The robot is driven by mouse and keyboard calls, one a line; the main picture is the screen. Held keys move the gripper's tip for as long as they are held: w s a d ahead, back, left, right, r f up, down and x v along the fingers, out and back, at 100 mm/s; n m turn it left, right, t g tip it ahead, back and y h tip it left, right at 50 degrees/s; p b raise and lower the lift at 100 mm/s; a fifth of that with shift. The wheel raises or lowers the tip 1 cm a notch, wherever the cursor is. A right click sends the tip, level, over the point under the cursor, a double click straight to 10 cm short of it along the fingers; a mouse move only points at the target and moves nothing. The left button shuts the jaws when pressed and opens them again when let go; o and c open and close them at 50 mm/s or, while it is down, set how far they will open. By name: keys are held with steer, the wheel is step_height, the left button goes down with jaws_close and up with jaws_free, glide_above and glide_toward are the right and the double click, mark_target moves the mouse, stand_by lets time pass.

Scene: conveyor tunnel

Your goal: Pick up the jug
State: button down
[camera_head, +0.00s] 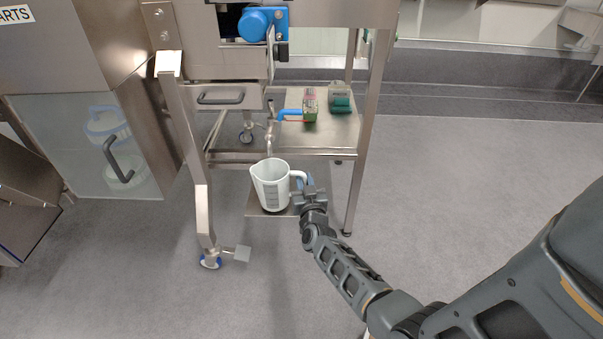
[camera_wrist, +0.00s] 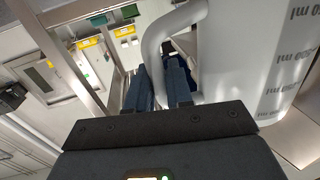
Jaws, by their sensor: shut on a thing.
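The jug (camera_head: 268,187) is white, with dark measuring marks and an open top. It is upright at the low shelf plate (camera_head: 254,210) under the metal frame; I cannot tell whether its base touches the plate. Its handle points right, towards my gripper (camera_head: 304,186). In the wrist view, the jug (camera_wrist: 240,60) fills the right side, with ml marks on its wall. My gripper (camera_wrist: 160,80) is shut on the jug's handle there. The fingers partly hide the lower part of the handle.
A metal frame leg (camera_head: 364,130) stands right of the jug and another (camera_head: 196,170) left. A higher shelf (camera_head: 335,135) behind holds a green-and-pink box (camera_head: 310,106) and a teal-filled container (camera_head: 339,100). A glass-fronted cabinet (camera_head: 75,150) is left. Floor at right is clear.

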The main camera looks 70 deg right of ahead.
steer(key=p+v, duration=0.2)
steer(key=v, duration=1.2)
steer(key=shift+a+r, duration=0.15)
steer(key=shift+a, duration=0.1)
steer(key=shift+s, duration=0.1)
steer(key=c, duration=1.5)
jaws_free()
steer(key=shift+c, duration=0.2)
jaws_close()
